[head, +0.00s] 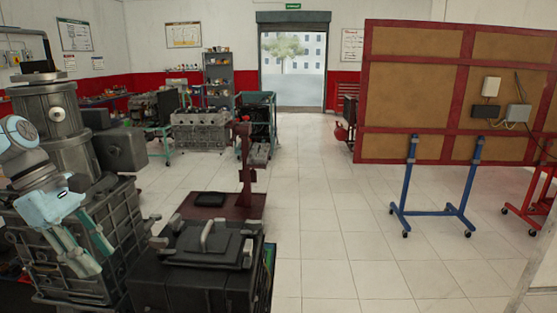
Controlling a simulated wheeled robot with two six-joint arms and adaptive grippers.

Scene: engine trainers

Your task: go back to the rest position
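My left gripper (100,260) is at the lower left, at the end of my pale blue and white arm, pointing down and to the right. Its two fingers are spread apart with nothing visible between them. It shows in front of a dark grey engine block (125,222), and I cannot tell whether it touches the block. My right gripper is not in view.
A dark engine unit (190,285) stands at the front, right of my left gripper. A tall grey cylindrical machine part (52,115) stands behind my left arm. A red-framed board (415,90) on blue legs stands right. The tiled floor (340,220) between is clear.

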